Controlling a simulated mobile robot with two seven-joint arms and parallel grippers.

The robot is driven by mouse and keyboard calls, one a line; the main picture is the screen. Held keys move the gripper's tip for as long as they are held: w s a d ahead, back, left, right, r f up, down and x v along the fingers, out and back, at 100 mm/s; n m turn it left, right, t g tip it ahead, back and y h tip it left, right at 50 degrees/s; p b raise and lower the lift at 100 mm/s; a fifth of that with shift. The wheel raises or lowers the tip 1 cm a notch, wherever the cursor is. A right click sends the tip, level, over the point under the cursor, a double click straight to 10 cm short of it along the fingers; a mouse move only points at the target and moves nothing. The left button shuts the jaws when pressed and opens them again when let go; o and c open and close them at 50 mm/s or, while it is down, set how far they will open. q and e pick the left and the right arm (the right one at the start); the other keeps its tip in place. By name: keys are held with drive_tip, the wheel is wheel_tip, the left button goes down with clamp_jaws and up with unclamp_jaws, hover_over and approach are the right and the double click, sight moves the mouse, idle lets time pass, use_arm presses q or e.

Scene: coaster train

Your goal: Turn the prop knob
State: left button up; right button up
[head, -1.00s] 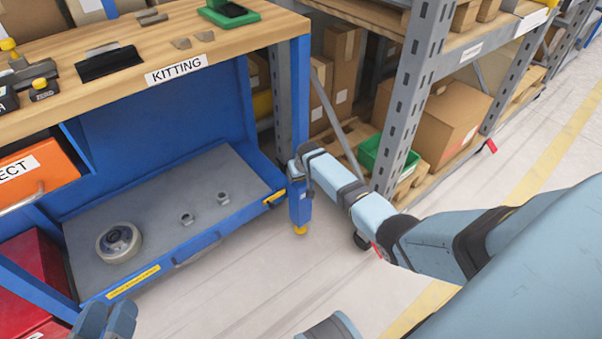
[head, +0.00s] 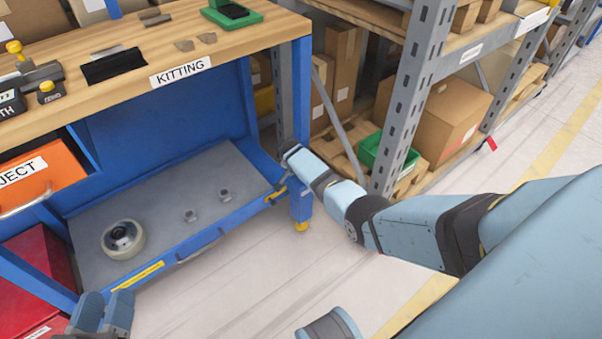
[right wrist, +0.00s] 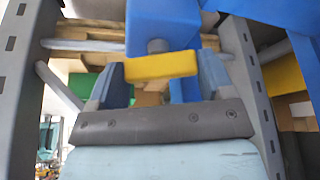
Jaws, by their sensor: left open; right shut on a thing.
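The prop knob (right wrist: 160,66) is a yellow bar on a short grey stem below a blue block in the right wrist view. My right gripper (right wrist: 155,72) has its two grey-blue fingers on either side of this bar, shut on it. In the head view my right arm reaches to the front right leg of the blue bench; its fingers and the knob are hard to make out there. My left gripper (head: 105,301) is open and empty at the lower left, in front of the bench.
The blue bench has a wooden top (head: 130,88) with a KITTING label. Its low grey tray (head: 170,200) holds a roll (head: 122,240) and two small metal parts. A storage rack (head: 415,80) with boxes and a green bin (head: 388,150) stands close behind my right arm.

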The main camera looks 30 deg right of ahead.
use_arm(q)
drive_tip(key=shift+f+g+b, duration=0.3)
drive_tip(key=shift+f+b, duration=0.05)
drive_tip(key=shift+f, duration=0.5)
use_arm(e)
drive_tip(key=shift+m+g, duration=0.4)
drive_tip(key=shift+m, duration=0.7)
use_arm(q)
drive_tip(key=shift+f, duration=0.1)
use_arm(e)
drive_tip(key=o, duration=0.9)
drive_tip(key=shift+a+r, duration=0.1)
drive_tip(key=shift+r, duration=0.05)
use_arm(q)
drive_tip(key=shift+n+t+y, duration=0.4)
drive_tip(key=shift+t+y, duration=0.2)
drive_tip(key=shift+t, duration=0.2)
drive_tip(key=shift+a+r+p, duration=0.25)
drive_tip(key=shift+r+p, duration=0.55)
drive_tip(key=shift+p, duration=0.45)
drive_tip(key=shift+a+r+p, duration=0.3)
drive_tip(key=shift+r+p, duration=0.55)
drive_tip(key=shift+p, duration=0.4)
drive_tip(key=shift+a+r+p, duration=0.25)
drive_tip(key=shift+r+p, duration=0.55)
drive_tip(key=shift+p, duration=0.45)
use_arm(e)
drive_tip(key=shift+v, duration=6.7)
